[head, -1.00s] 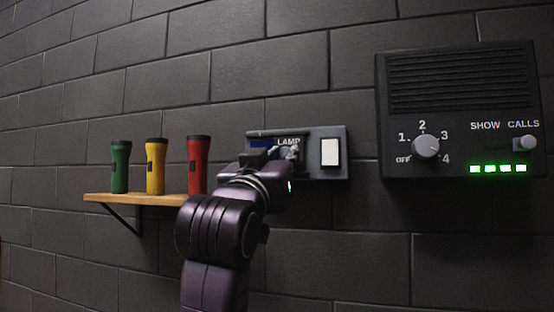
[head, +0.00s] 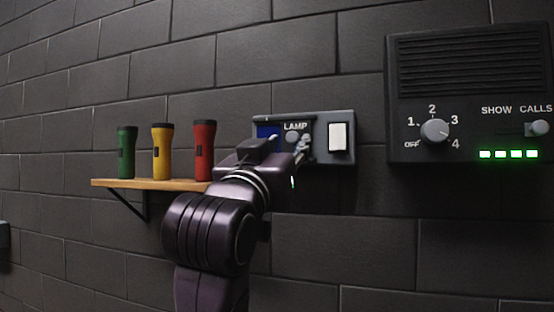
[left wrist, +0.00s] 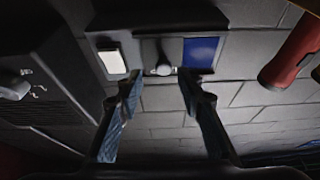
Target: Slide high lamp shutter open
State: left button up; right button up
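The lamp panel (head: 322,118) is a grey box on the dark block wall. Its dark shutter, marked LAMP, carries a round grey knob (head: 292,137), and a blue area (head: 263,131) shows uncovered to its left. A white switch (head: 338,137) is on the right. My left gripper (head: 302,148) is in front of the panel's lower part, just right of and below the knob. In the left wrist view its two fingers (left wrist: 160,86) are apart and empty. The knob (left wrist: 163,68) shows beyond and between the fingertips, beside the blue area (left wrist: 200,52). My right gripper is out of view.
A wooden shelf (head: 165,184) on the left holds a green (head: 126,153), a yellow (head: 162,151) and a red flashlight (head: 204,150). A dark intercom box (head: 470,70) with a dial and green lights hangs on the right. The wall between is bare.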

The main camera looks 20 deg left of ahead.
pick_arm(q)
jog(key=v, duration=0.8)
jog(key=shift+s+d, duration=0.2)
jog(key=shift+s, duration=0.05)
jog(key=shift+f, duration=0.15)
